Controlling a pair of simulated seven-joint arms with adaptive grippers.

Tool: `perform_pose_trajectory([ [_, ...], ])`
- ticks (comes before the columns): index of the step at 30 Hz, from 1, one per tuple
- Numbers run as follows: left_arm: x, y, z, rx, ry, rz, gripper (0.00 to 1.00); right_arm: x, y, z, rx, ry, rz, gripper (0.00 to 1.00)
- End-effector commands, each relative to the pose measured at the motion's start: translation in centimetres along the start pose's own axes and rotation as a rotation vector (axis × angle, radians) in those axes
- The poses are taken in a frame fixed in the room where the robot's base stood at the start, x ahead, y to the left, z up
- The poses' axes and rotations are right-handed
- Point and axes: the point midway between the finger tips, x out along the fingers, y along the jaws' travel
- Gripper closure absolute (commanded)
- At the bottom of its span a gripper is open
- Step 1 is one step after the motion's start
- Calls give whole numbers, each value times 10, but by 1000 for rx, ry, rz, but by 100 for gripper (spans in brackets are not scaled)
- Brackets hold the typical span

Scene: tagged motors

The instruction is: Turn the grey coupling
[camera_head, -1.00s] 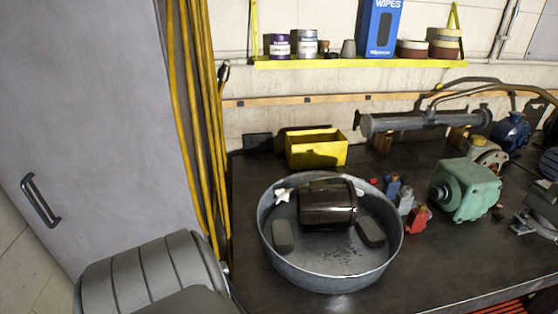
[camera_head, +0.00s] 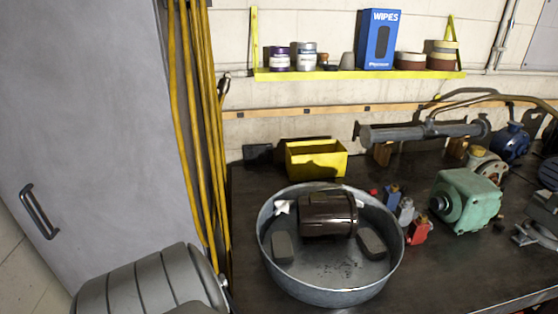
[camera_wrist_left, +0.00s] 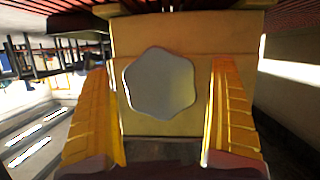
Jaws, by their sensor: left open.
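In the left wrist view my left gripper (camera_wrist_left: 162,100) is open, with one yellow-lit finger on each side and a gap between them. A flat grey six-sided face (camera_wrist_left: 160,83) shows between the fingers against a yellowish block (camera_wrist_left: 190,45). I cannot tell whether this face is the coupling. In the head view a green motor (camera_head: 468,200) with a dark round shaft end stands on the bench at right. No grey coupling can be made out for certain there. Neither gripper shows in the head view.
A round metal tub (camera_head: 335,295) holds a dark brown motor (camera_head: 328,214) and grey blocks. A yellow bin (camera_head: 316,160) stands behind it. Small red, blue and grey parts (camera_head: 405,212) lie between tub and green motor. Yellow cables (camera_head: 198,130) hang beside a grey cabinet (camera_head: 90,100).

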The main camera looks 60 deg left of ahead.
Motion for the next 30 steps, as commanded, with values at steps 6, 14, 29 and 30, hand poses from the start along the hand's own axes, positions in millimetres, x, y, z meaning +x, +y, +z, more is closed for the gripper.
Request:
perform_pose_trajectory([
  [6,-3,0,0,0,0,0,7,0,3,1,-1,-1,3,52],
  [14,-32,0,0,0,-1,1,7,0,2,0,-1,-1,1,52],
  [29,-107,0,0,-1,-1,0,7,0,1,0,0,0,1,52],
  [30,-110,0,1,-1,-1,0,7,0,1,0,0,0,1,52],
])
